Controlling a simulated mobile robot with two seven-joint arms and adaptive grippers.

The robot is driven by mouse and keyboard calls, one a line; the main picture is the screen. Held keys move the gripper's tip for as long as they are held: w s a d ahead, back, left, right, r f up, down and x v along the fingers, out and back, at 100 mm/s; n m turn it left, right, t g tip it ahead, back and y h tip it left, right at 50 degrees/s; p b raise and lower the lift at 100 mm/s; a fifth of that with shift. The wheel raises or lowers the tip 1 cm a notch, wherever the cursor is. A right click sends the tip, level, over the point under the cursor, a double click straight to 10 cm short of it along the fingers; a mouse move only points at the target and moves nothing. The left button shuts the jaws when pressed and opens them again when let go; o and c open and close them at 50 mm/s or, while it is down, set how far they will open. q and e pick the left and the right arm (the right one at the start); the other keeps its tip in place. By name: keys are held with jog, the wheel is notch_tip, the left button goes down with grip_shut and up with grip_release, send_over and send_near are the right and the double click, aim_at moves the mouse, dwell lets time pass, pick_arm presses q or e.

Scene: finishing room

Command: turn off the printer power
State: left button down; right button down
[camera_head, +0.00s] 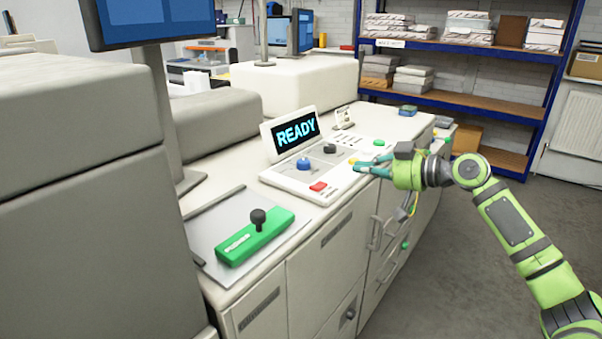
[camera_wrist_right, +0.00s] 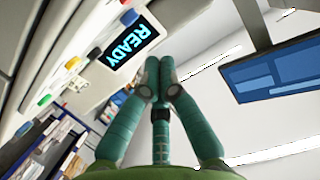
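The printer's control panel (camera_head: 310,178) sits on the counter in the head view's middle. Its tilted screen (camera_head: 296,131) is lit and reads "READY"; it also shows upside down in the wrist view (camera_wrist_right: 131,42). The panel carries a red button (camera_head: 318,186), a blue knob (camera_head: 303,164), a black knob (camera_head: 330,148) and a green button (camera_head: 379,142). My right gripper (camera_head: 366,162) is over the panel's right end, right of the red button. In the wrist view its teal fingers (camera_wrist_right: 160,78) meet at the tips, with nothing visible between them. My left gripper is out of view.
A green block with a black lever (camera_head: 250,237) lies on a grey plate (camera_head: 210,231) at the front left. A monitor (camera_head: 150,20) stands on a pole at the upper left. Blue shelves (camera_head: 470,100) with stacked paper stand behind. The floor (camera_head: 450,270) at right is clear.

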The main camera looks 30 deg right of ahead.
jog(key=shift+a+r+y, duration=0.3)
jog(key=shift+a+r, duration=0.1)
jog(key=shift+r, duration=0.2)
jog(key=p, duration=0.6)
send_over(322, 192)
notch_tip(322, 192, down, 2)
jog(key=shift+w+f, duration=0.1)
jog(key=shift+w, duration=0.05)
notch_tip(322, 192, down, 3)
jog(key=shift+r+p, duration=0.2)
jog(key=shift+p, duration=0.25)
jog(key=shift+s+f, duration=0.2)
jog(key=shift+f, duration=0.45)
jog(key=shift+a+f, duration=0.1)
jog(key=shift+f, duration=0.15)
